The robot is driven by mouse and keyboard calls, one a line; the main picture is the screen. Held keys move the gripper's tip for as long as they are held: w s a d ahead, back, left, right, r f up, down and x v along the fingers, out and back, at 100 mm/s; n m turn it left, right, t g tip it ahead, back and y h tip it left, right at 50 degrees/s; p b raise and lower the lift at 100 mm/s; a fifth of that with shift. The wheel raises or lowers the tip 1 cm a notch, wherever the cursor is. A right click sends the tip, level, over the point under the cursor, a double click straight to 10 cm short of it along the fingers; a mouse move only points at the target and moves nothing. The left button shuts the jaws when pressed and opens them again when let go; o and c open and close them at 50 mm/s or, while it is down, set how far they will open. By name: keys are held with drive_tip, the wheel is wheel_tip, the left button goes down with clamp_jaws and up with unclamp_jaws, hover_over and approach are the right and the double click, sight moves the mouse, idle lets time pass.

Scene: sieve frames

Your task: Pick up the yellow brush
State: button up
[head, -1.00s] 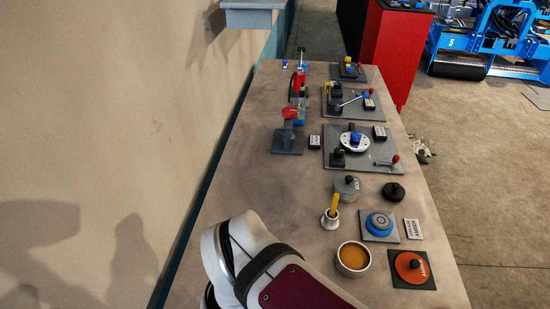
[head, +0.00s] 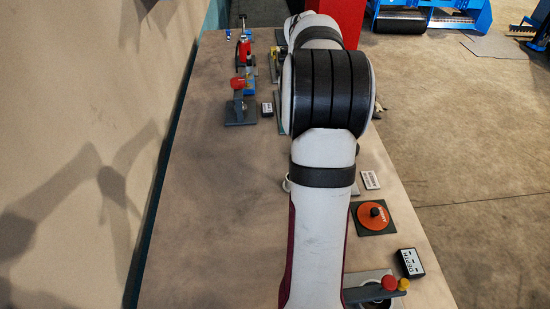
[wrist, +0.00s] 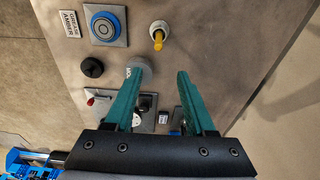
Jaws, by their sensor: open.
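The yellow brush (wrist: 158,40) stands in a small pale cup (wrist: 155,27) on the table, at the upper middle of the wrist view. Its handle points toward my camera. My gripper (wrist: 160,72) has two green fingers spread wide apart with nothing between them. The brush lies beyond the fingertips in the picture, roughly in line with the gap, and apart from them. In the head view my arm hides the brush and my gripper.
A blue round piece on a grey plate (wrist: 122,38) sits left of the brush, near a white label (wrist: 70,24) and a black knob (wrist: 92,67). A grey pot (wrist: 142,64) is partly behind the left finger. In the head view, the table's left side (head: 215,220) is clear.

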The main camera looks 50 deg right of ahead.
drive_tip(key=f, duration=0.9)
drive_tip(key=d+f, duration=0.1)
drive_tip(key=f, duration=0.4)
drive_tip(key=shift+w, duration=0.2)
drive_tip(key=shift+r, duration=0.1)
clamp_jaws()
